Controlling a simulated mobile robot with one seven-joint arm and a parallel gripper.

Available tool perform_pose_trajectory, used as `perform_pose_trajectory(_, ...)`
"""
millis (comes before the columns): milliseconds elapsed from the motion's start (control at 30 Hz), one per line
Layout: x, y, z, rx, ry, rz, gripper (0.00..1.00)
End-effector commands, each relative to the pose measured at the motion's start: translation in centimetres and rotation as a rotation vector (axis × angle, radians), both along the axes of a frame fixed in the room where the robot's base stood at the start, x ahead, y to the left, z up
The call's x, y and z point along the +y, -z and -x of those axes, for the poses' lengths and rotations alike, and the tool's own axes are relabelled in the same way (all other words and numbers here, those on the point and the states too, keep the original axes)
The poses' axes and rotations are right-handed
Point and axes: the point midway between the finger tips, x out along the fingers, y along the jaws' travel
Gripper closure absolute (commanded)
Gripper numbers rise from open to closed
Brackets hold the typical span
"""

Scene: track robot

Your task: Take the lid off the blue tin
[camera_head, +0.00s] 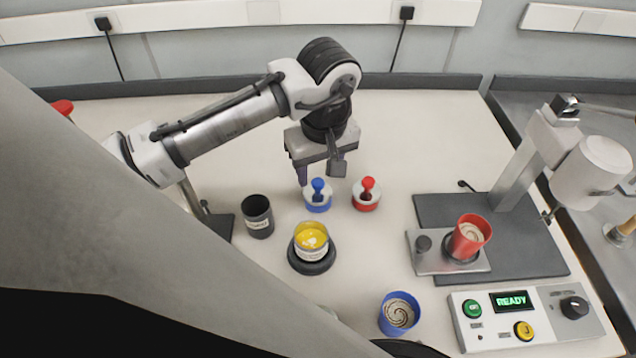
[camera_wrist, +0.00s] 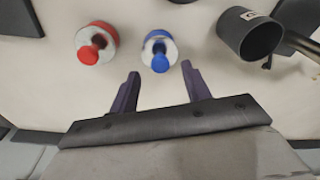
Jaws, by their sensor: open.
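The blue tin (camera_head: 318,205) stands upright on the table, a low tin with a blue knob on its lid (camera_head: 318,185). In the wrist view the blue tin (camera_wrist: 159,49) lies just beyond my fingertips, and its knob points toward the gap between them. My gripper (camera_head: 318,172) is open and empty, above and behind the tin in the head view. In the wrist view the two dark fingers of my gripper (camera_wrist: 160,72) are spread apart, and I see no contact with the knob.
A red-knobbed tin (camera_head: 366,196) stands close to the right of the blue one. A dark cup (camera_head: 258,217) is to the left. A blue cup (camera_head: 399,313), a red cup (camera_head: 468,237) and a control box (camera_head: 525,318) are at right.

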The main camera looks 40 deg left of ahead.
Motion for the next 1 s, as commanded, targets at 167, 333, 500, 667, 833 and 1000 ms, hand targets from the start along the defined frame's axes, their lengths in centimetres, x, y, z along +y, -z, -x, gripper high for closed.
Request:
perform_pose_trajectory(167, 0.2, 2.2, 0.0, 0.001, 0.001, 0.001, 0.52)
perform_pose_trajectory(333, 0.2, 2.7, -0.1, -0.001, 0.001, 0.0, 0.52)
perform_pose_trajectory(500, 0.2, 2.7, -0.1, -0.001, 0.002, 0.0, 0.59)
perform_pose_trajectory(667, 0.2, 2.7, -0.1, -0.001, 0.002, 0.0, 0.8)
perform_pose_trajectory(833, 0.2, 2.7, -0.1, -0.001, 0.002, 0.0, 0.99)
perform_pose_trajectory(1000, 0.2, 2.7, -0.1, -0.001, 0.002, 0.0, 0.99)
